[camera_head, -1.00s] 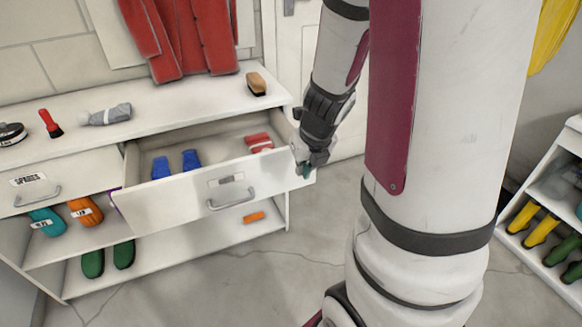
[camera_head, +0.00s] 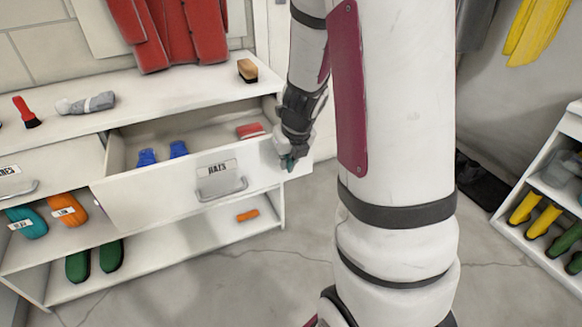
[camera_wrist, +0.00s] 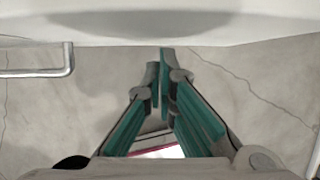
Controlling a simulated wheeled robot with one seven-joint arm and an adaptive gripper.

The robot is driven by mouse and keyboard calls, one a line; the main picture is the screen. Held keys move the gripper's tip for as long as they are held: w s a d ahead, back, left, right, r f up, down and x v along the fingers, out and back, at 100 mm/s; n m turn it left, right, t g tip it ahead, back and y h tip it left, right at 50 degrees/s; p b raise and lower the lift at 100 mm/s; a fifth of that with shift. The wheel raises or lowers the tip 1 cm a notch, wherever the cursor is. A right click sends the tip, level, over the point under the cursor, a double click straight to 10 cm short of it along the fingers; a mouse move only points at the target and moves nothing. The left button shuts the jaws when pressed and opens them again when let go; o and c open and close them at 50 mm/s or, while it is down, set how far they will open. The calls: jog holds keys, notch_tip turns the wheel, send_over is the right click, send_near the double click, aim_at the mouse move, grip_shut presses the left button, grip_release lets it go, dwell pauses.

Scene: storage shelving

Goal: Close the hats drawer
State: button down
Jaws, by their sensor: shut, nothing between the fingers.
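The hats drawer (camera_head: 150,196) is a white drawer pulled out of the white cabinet, with a label reading HATS and a metal bar handle (camera_head: 222,190). Blue items and a red item lie inside it. My gripper (camera_head: 289,163) is shut and empty at the right end of the drawer front, apart from the handle. In the wrist view my gripper's teal fingers (camera_wrist: 163,62) are together, close to the white drawer front (camera_wrist: 160,25) at the top. The handle (camera_wrist: 45,72) shows at left. I cannot tell whether the fingertips touch the front.
The cabinet top (camera_head: 150,103) holds a grey rolled item (camera_head: 86,103), a red brush (camera_head: 27,113) and a wooden brush (camera_head: 248,70). Another closed drawer (camera_head: 40,172) is at left. A boot shelf (camera_head: 530,240) stands at right.

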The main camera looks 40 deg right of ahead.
jog(key=shift+w+d, duration=0.1)
jog(key=shift+w, duration=0.15)
